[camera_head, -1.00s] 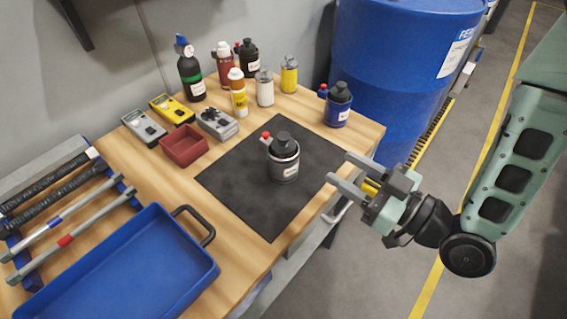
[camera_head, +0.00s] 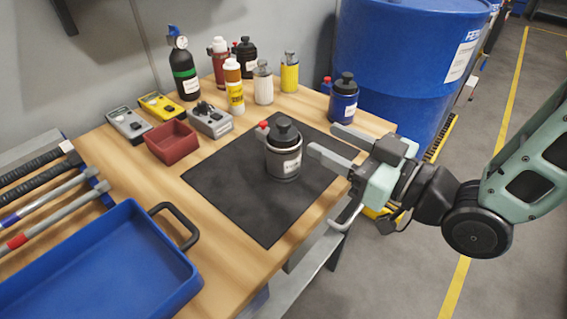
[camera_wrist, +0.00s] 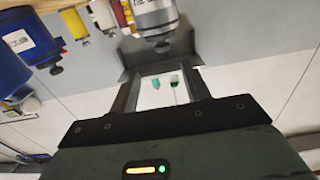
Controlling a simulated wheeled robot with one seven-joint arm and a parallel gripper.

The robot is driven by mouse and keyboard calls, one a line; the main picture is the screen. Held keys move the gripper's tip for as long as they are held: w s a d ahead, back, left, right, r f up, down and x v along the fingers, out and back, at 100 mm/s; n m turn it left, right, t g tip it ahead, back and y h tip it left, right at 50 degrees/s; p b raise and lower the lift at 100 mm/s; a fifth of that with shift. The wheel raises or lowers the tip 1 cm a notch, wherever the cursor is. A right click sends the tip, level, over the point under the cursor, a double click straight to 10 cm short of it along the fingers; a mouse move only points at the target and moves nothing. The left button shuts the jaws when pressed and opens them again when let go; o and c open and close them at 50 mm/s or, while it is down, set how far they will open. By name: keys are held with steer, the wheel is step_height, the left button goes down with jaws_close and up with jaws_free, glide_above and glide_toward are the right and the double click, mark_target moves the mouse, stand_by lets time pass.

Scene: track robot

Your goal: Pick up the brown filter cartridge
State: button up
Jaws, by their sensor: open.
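No clearly brown filter cartridge shows in either view. Two ribbed cylinders with grey ends stand at the back of the bench in the head view, one white (camera_head: 263,86) and one yellow (camera_head: 289,75). A grey canister (camera_head: 283,160) with a black cap and red knob stands upright on the dark mat (camera_head: 225,188). It also shows at the top of the wrist view (camera_wrist: 155,17). My gripper (camera_head: 326,140) is open and empty, its fingers pointing left over the mat's right part, just right of the canister. The fingers also show in the wrist view (camera_wrist: 160,74).
A blue canister (camera_head: 343,102) stands close behind my gripper. Bottles, meters and a red box (camera_head: 172,143) line the back of the wooden bench. A blue tray (camera_head: 100,265) is at front left. A large blue drum (camera_head: 400,60) stands beyond the right edge.

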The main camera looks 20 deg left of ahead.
mark_target(289, 126)
steer(key=shift+s+f+p+x, duration=0.15)
steer(key=shift+p+x, duration=0.35)
steer(key=shift+x, duration=2)
steer(key=shift+s+f+p+x, duration=0.15)
steer(key=shift+p+x, duration=0.35)
steer(key=shift+x, duration=2)
steer(key=shift+a+r, duration=0.1)
steer(key=shift+a, duration=0.05)
jaws_close()
